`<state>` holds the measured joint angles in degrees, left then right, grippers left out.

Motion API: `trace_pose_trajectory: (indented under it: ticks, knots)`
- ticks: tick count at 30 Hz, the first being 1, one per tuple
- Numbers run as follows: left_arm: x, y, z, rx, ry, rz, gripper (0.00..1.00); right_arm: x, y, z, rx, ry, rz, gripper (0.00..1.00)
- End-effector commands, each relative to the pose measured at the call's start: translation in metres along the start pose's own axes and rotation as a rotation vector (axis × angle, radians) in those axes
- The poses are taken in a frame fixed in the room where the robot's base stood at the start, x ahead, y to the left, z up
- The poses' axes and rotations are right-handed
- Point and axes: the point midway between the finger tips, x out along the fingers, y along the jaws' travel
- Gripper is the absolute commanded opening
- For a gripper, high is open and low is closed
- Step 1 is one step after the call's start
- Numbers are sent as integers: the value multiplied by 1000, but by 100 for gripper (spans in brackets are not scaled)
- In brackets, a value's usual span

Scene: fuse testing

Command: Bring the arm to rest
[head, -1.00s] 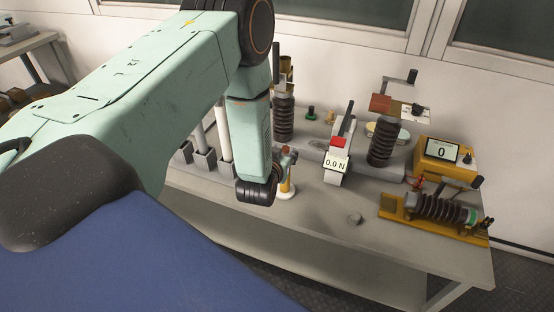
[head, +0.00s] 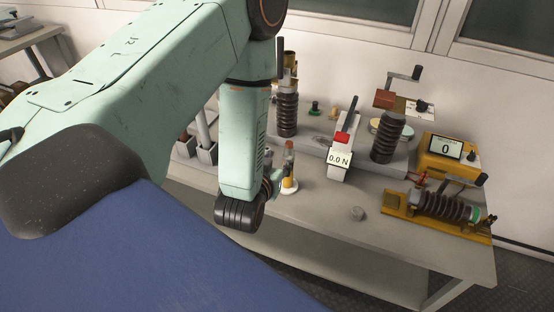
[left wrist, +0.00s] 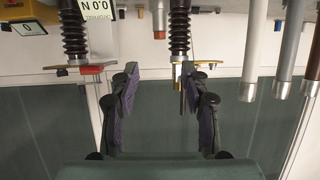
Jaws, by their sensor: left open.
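My left arm (head: 120,70) crosses the head view from the left, with its pale green forearm hanging down over the near edge of the bench. My left gripper (left wrist: 163,100) is open in the left wrist view, its two fingers wide apart with nothing between them. My right gripper is not in view.
The bench (head: 325,218) holds two dark ribbed insulators (head: 287,115) (head: 388,138), a gauge reading 0.0 N (head: 339,160) and a yellow meter showing 0 (head: 445,150). A ribbed part (head: 440,205) lies in a yellow fixture.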

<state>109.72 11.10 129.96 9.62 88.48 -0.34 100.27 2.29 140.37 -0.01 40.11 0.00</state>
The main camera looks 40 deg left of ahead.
Motion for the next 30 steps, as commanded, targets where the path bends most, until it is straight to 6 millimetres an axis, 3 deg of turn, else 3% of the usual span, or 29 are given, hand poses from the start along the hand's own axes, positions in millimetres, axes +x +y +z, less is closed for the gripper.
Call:
trace_pose_trajectory:
  ticks: [8,12,14,17,21,24,27,30]
  knots:
    - [0,0,1,0,-4,0,46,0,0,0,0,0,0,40]
    - [-2,2,21,1,-97,11,46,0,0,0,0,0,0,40]
    - [-9,5,43,5,-193,25,46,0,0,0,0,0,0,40]
    - [-33,12,97,34,-412,66,46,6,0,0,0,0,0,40]
    - [-84,14,178,99,-718,118,46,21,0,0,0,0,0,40]
    - [-126,10,226,152,-917,146,46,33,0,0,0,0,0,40]
    - [-164,3,264,205,-1074,167,46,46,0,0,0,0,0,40]
    - [-187,-2,288,245,-1156,181,46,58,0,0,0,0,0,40]
